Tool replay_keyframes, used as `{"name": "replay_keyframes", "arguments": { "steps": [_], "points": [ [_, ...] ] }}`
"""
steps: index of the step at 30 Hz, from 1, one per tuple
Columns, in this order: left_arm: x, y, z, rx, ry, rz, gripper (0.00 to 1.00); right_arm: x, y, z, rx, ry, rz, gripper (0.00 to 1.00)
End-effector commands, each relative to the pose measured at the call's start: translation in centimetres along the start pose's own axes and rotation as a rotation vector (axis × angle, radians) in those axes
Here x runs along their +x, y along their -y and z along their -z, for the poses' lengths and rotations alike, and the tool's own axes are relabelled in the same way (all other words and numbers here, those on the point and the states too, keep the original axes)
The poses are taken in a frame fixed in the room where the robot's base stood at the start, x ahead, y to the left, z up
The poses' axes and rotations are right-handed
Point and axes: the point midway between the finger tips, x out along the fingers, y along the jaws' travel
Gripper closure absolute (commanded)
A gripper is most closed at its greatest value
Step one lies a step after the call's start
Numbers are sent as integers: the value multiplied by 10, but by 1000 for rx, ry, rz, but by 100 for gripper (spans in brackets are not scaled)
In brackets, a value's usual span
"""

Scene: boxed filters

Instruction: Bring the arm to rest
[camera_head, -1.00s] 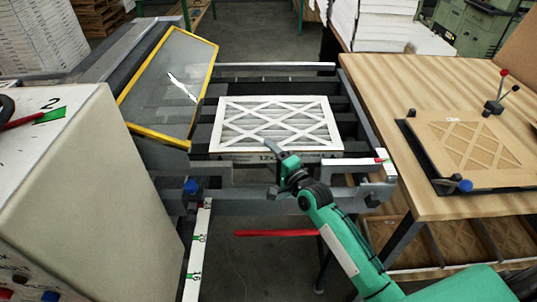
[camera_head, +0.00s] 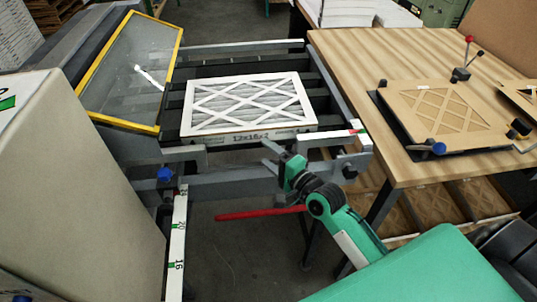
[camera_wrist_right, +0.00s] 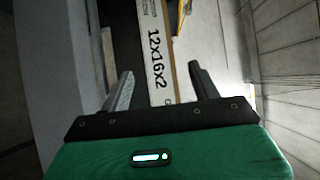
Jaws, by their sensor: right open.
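My right arm is green and comes in from the lower right of the head view. Its gripper (camera_head: 275,154) is open and empty, just in front of the near edge of a boxed filter (camera_head: 248,105). The filter has a white lattice frame and lies flat on the dark rails of the machine. Its side is printed 12x16x2. In the right wrist view the two fingers (camera_wrist_right: 158,88) stand apart, with the filter's printed side (camera_wrist_right: 157,50) beyond them. My left gripper is not in view.
A yellow-framed clear guard (camera_head: 128,72) stands left of the filter. A wooden table (camera_head: 350,60) on the right carries a fixture with a brown lattice panel (camera_head: 440,112). A red bar (camera_head: 260,213) juts out below the machine. Open floor shows at the lower middle.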

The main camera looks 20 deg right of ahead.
Motion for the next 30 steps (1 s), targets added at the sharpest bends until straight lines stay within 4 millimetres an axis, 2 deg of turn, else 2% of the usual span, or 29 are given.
{"name": "replay_keyframes", "arguments": {
  "steps": [9,14,17,21,25,30],
  "points": [
    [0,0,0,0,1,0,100,-1,-3,-2,-15,4,-14,37],
    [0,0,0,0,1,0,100,-19,-28,-23,-187,48,-147,37],
    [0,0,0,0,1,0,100,-43,-55,-43,-390,115,-300,37],
    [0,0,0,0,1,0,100,-90,-91,-64,-686,250,-529,37],
    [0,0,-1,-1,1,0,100,-137,-115,-75,-913,400,-716,37],
    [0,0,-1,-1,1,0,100,-188,-129,-81,-1097,575,-887,37]
  ]
}}
